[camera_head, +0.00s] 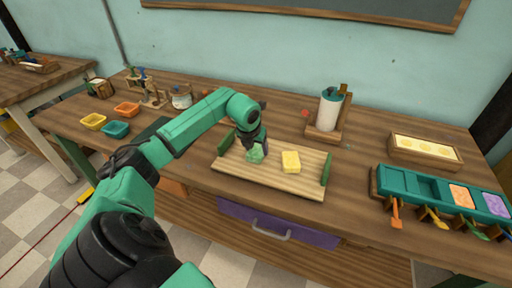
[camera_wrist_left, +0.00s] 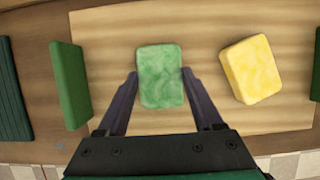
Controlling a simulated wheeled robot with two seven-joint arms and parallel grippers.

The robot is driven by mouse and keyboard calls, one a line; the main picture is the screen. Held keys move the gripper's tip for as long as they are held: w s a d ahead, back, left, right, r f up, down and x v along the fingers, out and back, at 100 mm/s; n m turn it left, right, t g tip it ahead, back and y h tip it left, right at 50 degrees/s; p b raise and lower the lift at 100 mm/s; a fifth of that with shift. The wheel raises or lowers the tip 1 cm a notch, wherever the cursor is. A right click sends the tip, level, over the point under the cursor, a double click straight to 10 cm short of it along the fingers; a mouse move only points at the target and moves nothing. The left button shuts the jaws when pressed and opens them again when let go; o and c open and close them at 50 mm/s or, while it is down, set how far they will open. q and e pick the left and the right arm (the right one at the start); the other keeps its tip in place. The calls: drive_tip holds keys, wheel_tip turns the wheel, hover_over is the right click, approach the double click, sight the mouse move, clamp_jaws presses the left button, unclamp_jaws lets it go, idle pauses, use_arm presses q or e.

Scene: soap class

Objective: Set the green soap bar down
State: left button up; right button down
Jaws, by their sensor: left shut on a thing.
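The green soap bar (camera_head: 257,155) is at the left part of a light wooden board (camera_head: 265,183) with green end pieces. My left gripper (camera_head: 255,148) is over the board and shut on the green bar. In the left wrist view the green bar (camera_wrist_left: 160,76) sits between the two fingers (camera_wrist_left: 158,88). I cannot tell whether the bar touches the board. A yellow soap bar (camera_head: 291,161) lies to its right on the board, apart from it; it also shows in the left wrist view (camera_wrist_left: 251,69). My right gripper is not in view.
A teal tray (camera_head: 428,187) with orange and purple blocks stands at the right. A wooden box (camera_head: 425,152) and a white cylinder on a stand (camera_head: 328,110) are behind. Small coloured bowls (camera_head: 116,129) are at the left. The board's middle front is clear.

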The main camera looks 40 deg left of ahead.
use_arm(q)
drive_tip(key=o, duration=1.4)
drive_tip(key=shift+o, duration=0.2)
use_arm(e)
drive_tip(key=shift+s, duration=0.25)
use_arm(q)
drive_tip(key=shift+r, duration=0.2)
drive_tip(key=b+v, duration=0.1)
drive_tip(key=v, duration=1)
drive_tip(key=shift+s+r, duration=0.25)
drive_tip(key=shift+r, duration=0.05)
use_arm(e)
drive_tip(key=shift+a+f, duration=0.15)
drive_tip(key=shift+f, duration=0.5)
use_arm(q)
drive_tip(key=shift+d, duration=0.15)
